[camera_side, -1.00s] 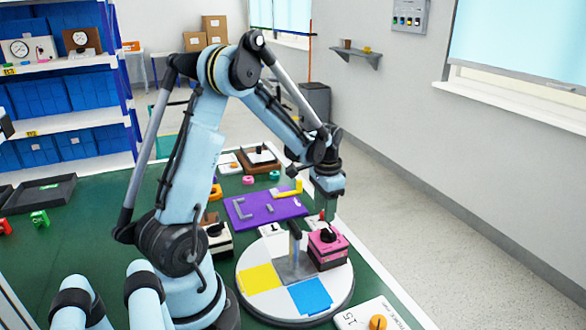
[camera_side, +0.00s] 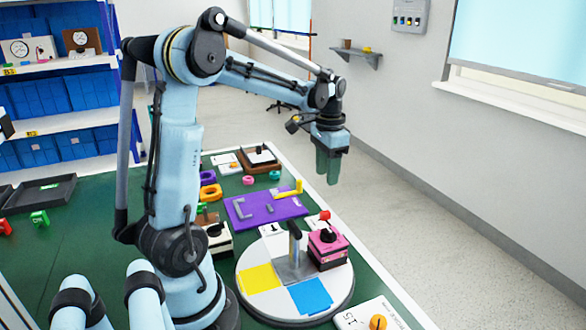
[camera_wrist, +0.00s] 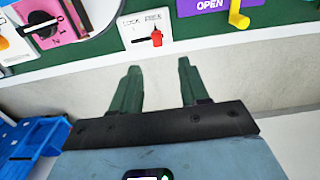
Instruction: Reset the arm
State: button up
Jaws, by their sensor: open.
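My gripper (camera_side: 328,168) is raised above and beyond the pink switch box, with its green fingers pointing down and nothing between them. In the wrist view my gripper (camera_wrist: 158,85) shows two green fingers spread apart, with the pale wall and floor behind them. The pink box with a dark rotary knob (camera_side: 328,249) sits on the round white turntable (camera_side: 247,298). The pink box (camera_wrist: 70,15) also shows at the top left of the wrist view. A small red piece (camera_side: 324,215) stands just behind the pink box.
A purple panel (camera_side: 262,212) with a yellow handle (camera_side: 298,186) lies behind the turntable. A grey wall shelf (camera_side: 356,57) is beyond my gripper. The air around my gripper is clear.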

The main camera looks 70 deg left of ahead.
jog(key=shift+r, duration=0.55)
jog(key=s+d+t, duration=0.3)
jog(key=d, duration=0.6)
jog(key=s+d+t, duration=0.3)
jog(key=d+t, duration=0.1)
jog(key=d, duration=0.6)
jog(key=shift+s+d+r, duration=0.2)
jog(key=shift+s, duration=0.15)
